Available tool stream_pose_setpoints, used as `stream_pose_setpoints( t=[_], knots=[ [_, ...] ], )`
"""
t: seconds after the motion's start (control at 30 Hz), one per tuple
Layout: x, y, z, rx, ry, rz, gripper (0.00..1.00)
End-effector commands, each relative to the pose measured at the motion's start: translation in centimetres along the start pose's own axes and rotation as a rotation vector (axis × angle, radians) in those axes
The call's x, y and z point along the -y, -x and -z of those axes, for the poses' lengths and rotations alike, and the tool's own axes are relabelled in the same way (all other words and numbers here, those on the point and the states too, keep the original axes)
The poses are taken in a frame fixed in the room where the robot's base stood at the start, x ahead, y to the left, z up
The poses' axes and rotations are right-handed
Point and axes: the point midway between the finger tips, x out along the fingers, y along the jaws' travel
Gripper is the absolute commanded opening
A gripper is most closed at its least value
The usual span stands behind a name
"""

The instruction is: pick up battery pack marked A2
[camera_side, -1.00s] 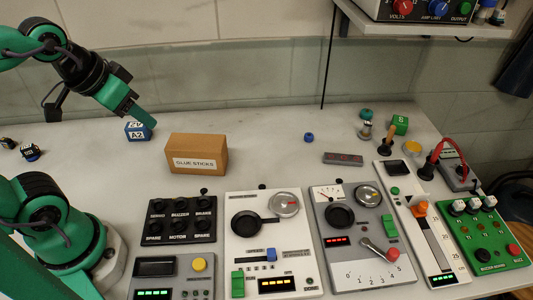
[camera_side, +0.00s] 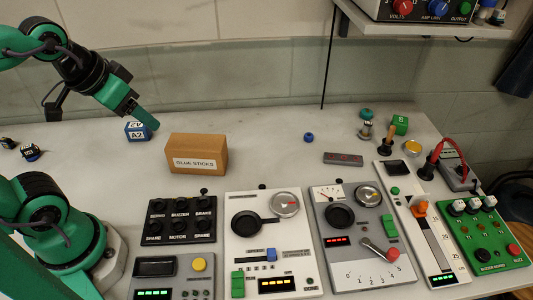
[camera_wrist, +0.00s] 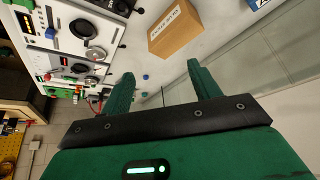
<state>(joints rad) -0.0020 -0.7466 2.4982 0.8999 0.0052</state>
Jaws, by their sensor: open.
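The battery pack marked A2 (camera_side: 136,133) is a small blue and white block on the bench, left of the glue sticks box. My gripper (camera_side: 150,120) hangs just above and to the right of it in the side view, not holding it. In the wrist view my gripper (camera_wrist: 160,84) has its two green fingers apart with nothing between them. A blue and white piece of what looks like the pack (camera_wrist: 256,4) shows at the top right edge of the wrist view.
A brown glue sticks box (camera_side: 197,155) stands close to the right of the pack; it is also in the wrist view (camera_wrist: 174,27). Control panels (camera_side: 275,240) fill the front. Small dark items (camera_side: 30,152) lie at the left. The bench behind the box is mostly clear.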

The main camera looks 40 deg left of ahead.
Motion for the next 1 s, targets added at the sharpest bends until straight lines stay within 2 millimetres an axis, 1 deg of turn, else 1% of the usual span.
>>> stream_pose_setpoints(
  t=[0.17,0.37,0.57,0.7,0.87,1.0],
  knots=[
    [0.6,-0.4,0.6,0.019,-0.027,0.012,0.62],
    [2.4,-1.6,2.1,0.072,-0.110,0.035,0.62],
    [5.3,-3.6,3.9,0.147,-0.226,0.049,0.62],
    [7.7,-5.2,4.8,0.201,-0.306,0.047,0.62],
    [10.6,-7.3,5.4,0.262,-0.396,0.031,0.62],
    [13.4,-9.2,5.6,0.311,-0.472,0.007,0.62]
  ],
)
